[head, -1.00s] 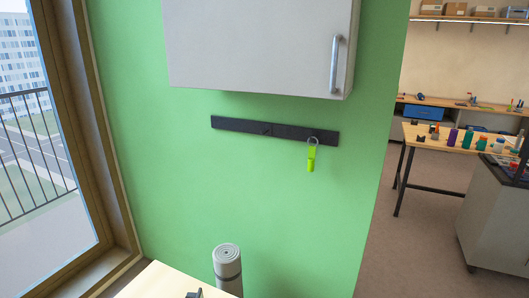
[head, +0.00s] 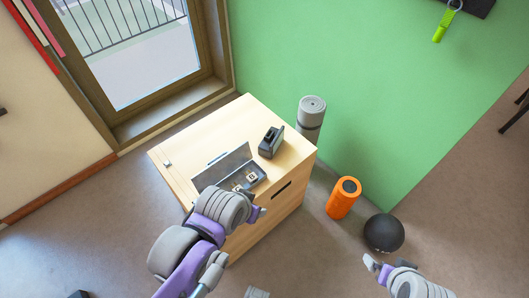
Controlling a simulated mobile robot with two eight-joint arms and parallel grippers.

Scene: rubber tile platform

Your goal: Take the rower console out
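A wooden cabinet (head: 200,138) stands by the green wall. On its top, a small dark grey device (head: 271,143) stands upright near the back right; it may be the rower console, but I cannot tell for sure. A shallow grey case (head: 228,166) with its lid raised lies in front of it, holding small pale items (head: 251,177). My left gripper (head: 257,213) is in front of the cabinet, near the case, its fingers mostly hidden by my own wrist. My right gripper (head: 372,266) is low at the right, away from the cabinet, its opening unclear.
A grey rolled mat (head: 311,113) stands upright behind the cabinet. An orange foam roller (head: 343,198) and a black ball (head: 384,233) are on the floor to the right. A glass door is at the back left.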

